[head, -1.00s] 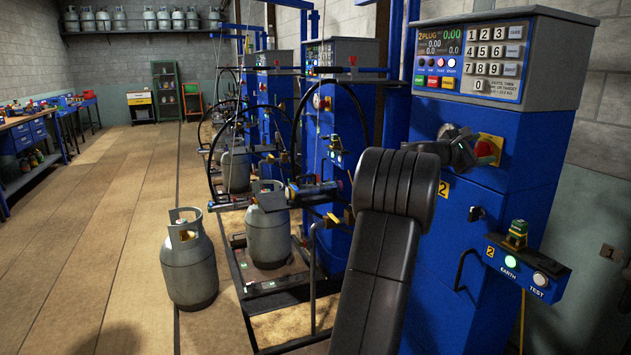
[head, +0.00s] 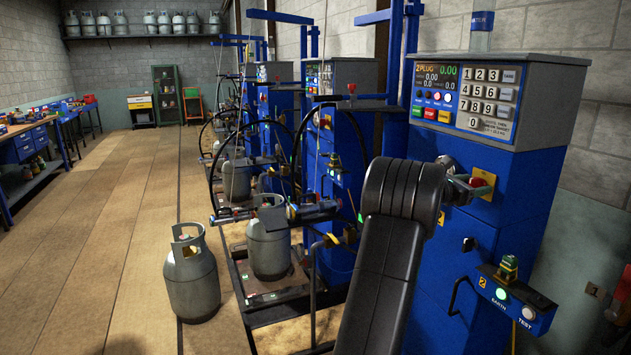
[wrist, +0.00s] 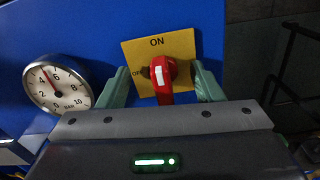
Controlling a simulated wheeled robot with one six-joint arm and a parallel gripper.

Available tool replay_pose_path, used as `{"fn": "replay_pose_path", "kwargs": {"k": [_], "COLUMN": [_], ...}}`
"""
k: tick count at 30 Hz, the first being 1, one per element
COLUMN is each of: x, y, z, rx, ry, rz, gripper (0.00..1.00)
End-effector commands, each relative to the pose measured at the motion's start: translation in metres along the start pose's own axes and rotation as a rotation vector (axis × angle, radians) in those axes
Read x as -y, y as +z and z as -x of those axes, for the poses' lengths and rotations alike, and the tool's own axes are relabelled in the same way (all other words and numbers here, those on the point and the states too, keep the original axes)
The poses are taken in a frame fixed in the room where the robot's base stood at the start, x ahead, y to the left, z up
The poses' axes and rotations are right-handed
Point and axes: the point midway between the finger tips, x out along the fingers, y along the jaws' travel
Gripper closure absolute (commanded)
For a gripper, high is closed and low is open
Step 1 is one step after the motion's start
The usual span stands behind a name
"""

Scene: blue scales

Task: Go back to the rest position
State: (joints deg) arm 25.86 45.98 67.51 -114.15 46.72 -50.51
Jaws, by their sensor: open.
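My gripper (wrist: 161,68) is open in the wrist view. Its two greenish fingers stand on either side of a red rotary switch (wrist: 164,78). The switch sits on a yellow plate marked ON and OFF, and its red handle stands nearly upright under the word ON. I cannot tell whether the fingers touch the plate or the handle. In the head view my dark arm rises in front of the blue filling cabinet (head: 530,215) and hides most of the gripper; the yellow plate (head: 484,184) shows just right of it.
A pressure gauge (wrist: 58,84) is left of the switch. A control box (head: 515,300) with EARTH and TEST buttons juts out lower right. A grey gas cylinder (head: 192,275) stands on the floor; another cylinder (head: 268,245) stands on a scale. The floor at left is clear.

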Motion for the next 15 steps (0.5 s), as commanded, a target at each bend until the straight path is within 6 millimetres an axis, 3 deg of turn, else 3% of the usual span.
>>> {"fn": "replay_pose_path", "kwargs": {"k": [15], "x": [-0.0003], "y": [-0.0007], "z": [-0.0001], "rx": [0.0], "ry": [0.0], "rz": [0.109], "gripper": [0.4]}}
